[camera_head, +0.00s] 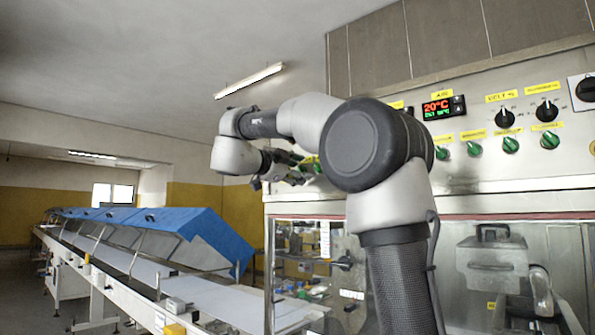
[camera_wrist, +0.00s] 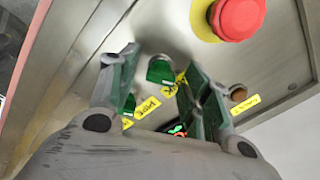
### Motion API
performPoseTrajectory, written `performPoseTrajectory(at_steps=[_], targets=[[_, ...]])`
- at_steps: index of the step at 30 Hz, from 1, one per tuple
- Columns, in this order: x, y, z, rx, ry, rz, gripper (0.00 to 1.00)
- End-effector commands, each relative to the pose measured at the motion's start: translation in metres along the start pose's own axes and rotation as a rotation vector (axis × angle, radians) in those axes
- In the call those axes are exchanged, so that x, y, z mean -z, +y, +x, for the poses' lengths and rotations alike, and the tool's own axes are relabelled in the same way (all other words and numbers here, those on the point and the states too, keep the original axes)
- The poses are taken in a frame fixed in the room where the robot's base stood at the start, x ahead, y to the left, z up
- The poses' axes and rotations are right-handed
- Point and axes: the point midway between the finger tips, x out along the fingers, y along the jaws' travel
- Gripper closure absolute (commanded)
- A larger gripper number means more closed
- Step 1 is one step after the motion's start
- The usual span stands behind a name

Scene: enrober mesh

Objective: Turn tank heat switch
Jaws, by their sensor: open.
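The control panel (camera_head: 480,150) carries a row of green rotary switches. One green switch (camera_wrist: 160,70) with a yellow label shows between my fingertips in the wrist view. I cannot read its label, so I cannot tell if it is the tank heat switch. My gripper (camera_wrist: 158,62) is open, with a green-padded finger on each side of that switch; contact is not clear. In the head view my gripper (camera_head: 280,175) is near the panel's left end, where my arm hides part of the row. Another green switch (camera_head: 510,145) shows further right.
A red emergency button (camera_wrist: 237,17) on a yellow ring lies close beyond my right finger. A display (camera_head: 443,107) reads 20°C, with black knobs (camera_head: 505,119) to its right. A glass-fronted cabinet (camera_head: 300,250) is below the panel. A conveyor (camera_head: 150,270) with blue covers runs at left.

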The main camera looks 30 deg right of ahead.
Motion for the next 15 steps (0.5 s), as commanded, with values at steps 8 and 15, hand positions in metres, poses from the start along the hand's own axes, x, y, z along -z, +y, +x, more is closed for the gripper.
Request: performPoseTrajectory(at_steps=[8, 15], targets=[[-0.0001, -0.0001, -0.0004, 0.0, 0.0, 0.0, 0.81], [-0.0001, 0.0001, -0.0005, 0.0, 0.0, 0.002, 0.97]])
